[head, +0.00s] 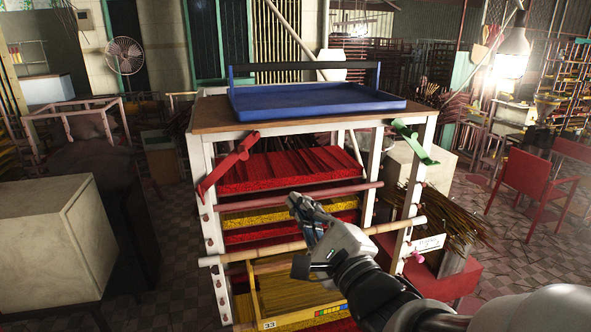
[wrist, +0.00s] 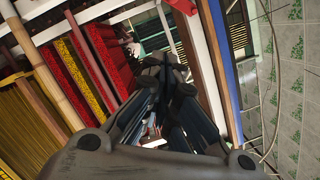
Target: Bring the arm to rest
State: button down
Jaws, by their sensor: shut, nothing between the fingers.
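My gripper (head: 296,203) is in front of the white rack (head: 210,195), near the middle of the head view, at the height of its upper shelves. Its fingers are shut and hold nothing. In the wrist view the closed fingertips (wrist: 163,68) point toward the rack, which appears turned on its side. My arm comes in from the lower right of the head view. I cannot tell whether any part of the gripper touches the rack.
The rack holds red trays (head: 262,172) and a yellow tray (head: 300,290) of sticks, with wooden bars across its front. A blue tray (head: 320,104) sits on top. A pale cabinet (head: 50,240) stands left. A red chair (head: 535,180) stands right, with open tiled floor around it.

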jog(key=s+d+f+n+g+h+b, duration=0.2)
jog(key=s+d+f+n+g+h, duration=0.15)
jog(key=d+f, duration=0.25)
jog(key=s+d+f+n+g+h+b, duration=0.2)
jog(key=s+d+f+n+h+b, duration=0.1)
jog(key=d+f+n+h, duration=0.3)
jog(key=s+f+n+g+b, duration=0.1)
jog(key=s+f+n+g, duration=0.2)
jog(key=s, duration=0.6)
jog(key=s+f+n+g+b, duration=0.2)
jog(key=s+f+n+g, duration=0.2)
jog(key=s, duration=0.5)
notch_tip(320, 180, down, 3)
jog(key=n+y, duration=0.1)
jog(key=n, duration=0.1)
jog(key=shift+s+d+n, duration=0.25)
jog(key=shift+s+n, duration=0.1)
